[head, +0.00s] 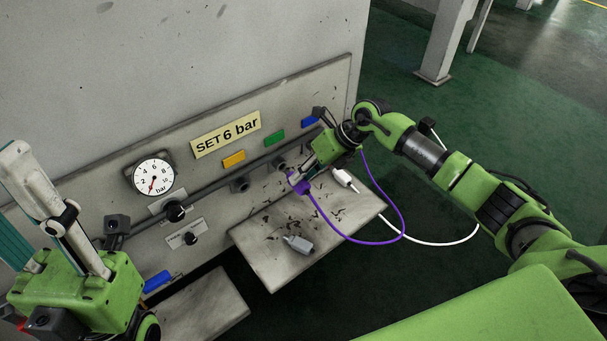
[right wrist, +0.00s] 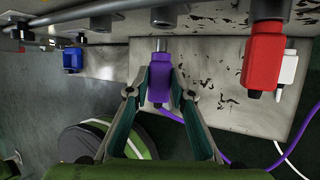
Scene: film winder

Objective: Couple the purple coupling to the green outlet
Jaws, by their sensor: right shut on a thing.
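A red coupling (right wrist: 264,55) hangs at the outlet to the right, close beside my right gripper. A white coupling (head: 343,178) and a grey connector (head: 298,243) are by the shelf (head: 270,265). The yellow label's outlet (head: 240,184) is to the left. A gauge (head: 153,176) sits further left.

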